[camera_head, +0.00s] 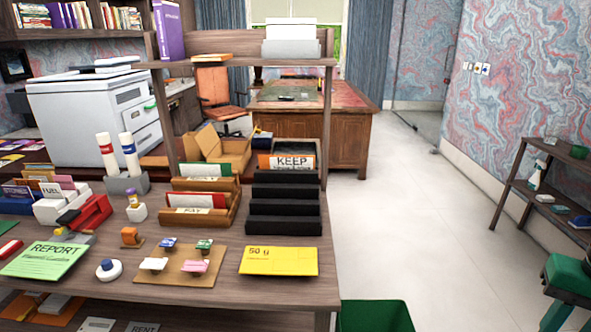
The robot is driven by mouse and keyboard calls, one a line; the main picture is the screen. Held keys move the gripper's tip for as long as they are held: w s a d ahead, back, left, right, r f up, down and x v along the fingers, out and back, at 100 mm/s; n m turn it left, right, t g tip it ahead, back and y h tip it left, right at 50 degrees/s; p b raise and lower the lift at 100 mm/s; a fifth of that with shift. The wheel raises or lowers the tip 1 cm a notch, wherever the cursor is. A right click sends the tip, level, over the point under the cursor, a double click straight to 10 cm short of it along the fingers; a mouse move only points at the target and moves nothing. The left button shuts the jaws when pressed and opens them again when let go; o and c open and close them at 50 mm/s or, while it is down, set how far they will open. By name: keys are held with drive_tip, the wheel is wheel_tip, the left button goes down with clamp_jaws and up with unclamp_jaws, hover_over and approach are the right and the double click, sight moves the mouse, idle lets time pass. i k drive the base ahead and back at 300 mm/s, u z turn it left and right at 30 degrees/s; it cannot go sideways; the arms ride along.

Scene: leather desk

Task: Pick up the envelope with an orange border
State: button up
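An orange-edged card or envelope marked KEEP (293,161) stands upright at the back of a black stepped rack (283,226) on the wooden desk. Only its upper part shows; the rack hides the rest. A yellow envelope marked 50 g (279,261) lies flat on the desk in front of the rack. A green sheet marked REPORT (46,260) lies at the front left. My gripper is not in view.
Wooden file holders (200,217) stand left of the rack. A shelf (240,64) rises behind the rack. A green bin (375,316) stands at the desk's right; the floor (400,210) beyond is clear.

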sight(266, 161)
drive_tip(key=i, duration=0.95)
drive_tip(key=u, duration=0.1)
